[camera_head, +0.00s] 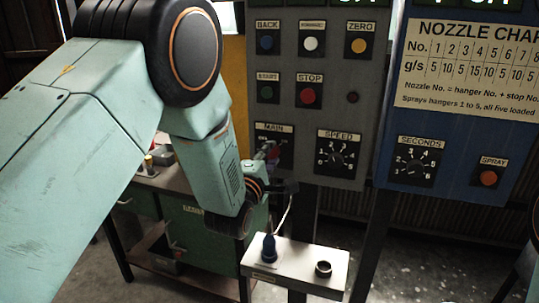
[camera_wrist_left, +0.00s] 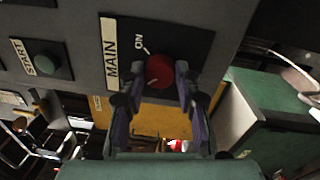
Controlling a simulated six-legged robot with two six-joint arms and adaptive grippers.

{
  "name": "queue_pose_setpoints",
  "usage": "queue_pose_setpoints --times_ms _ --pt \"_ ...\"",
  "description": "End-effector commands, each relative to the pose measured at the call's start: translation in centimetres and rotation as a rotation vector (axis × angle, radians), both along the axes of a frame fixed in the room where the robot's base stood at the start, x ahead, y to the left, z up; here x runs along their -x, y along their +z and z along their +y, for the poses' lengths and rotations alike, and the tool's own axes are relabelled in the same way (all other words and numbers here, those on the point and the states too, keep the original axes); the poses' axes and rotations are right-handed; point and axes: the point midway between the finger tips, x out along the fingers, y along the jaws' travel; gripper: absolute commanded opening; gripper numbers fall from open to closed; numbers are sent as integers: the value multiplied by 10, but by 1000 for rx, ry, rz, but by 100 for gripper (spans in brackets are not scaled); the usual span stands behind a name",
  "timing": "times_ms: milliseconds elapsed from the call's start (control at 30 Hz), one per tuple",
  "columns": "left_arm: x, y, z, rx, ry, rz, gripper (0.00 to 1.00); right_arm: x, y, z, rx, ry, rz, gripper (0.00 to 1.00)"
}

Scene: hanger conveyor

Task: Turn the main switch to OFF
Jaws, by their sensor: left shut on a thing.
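The main switch is a red round knob on a black plate labelled MAIN, on the grey control panel. In the left wrist view the red knob (camera_wrist_left: 160,72) sits between my left gripper's fingers (camera_wrist_left: 164,84), which are shut on its sides. The ON mark shows above and left of the knob; an OFF mark is not visible there. Which way the knob points is not clear. In the head view my left gripper (camera_head: 274,164) reaches the main switch (camera_head: 272,150) from the lower left and partly hides it. My right gripper is not in view.
The green START button (camera_head: 266,91), red STOP button (camera_head: 308,95) and SPEED dial (camera_head: 338,158) are close by on the panel. A blue panel (camera_head: 455,185) with a SECONDS dial stands to the right. A small white stand (camera_head: 295,268) with a blue nozzle is below.

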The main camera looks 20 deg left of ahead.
Motion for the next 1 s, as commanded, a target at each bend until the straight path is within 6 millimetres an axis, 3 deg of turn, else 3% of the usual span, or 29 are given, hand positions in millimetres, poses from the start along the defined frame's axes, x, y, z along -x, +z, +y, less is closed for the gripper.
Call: queue_pose_setpoints --times_ms 633,667,900,1000 --pt "0 0 0 45 1 1 1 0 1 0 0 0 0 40" --pt "0 0 0 44 1 1 35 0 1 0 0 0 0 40" --pt "0 0 0 43 1 2 55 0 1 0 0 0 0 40" --pt "0 0 0 43 1 2 56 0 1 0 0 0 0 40"
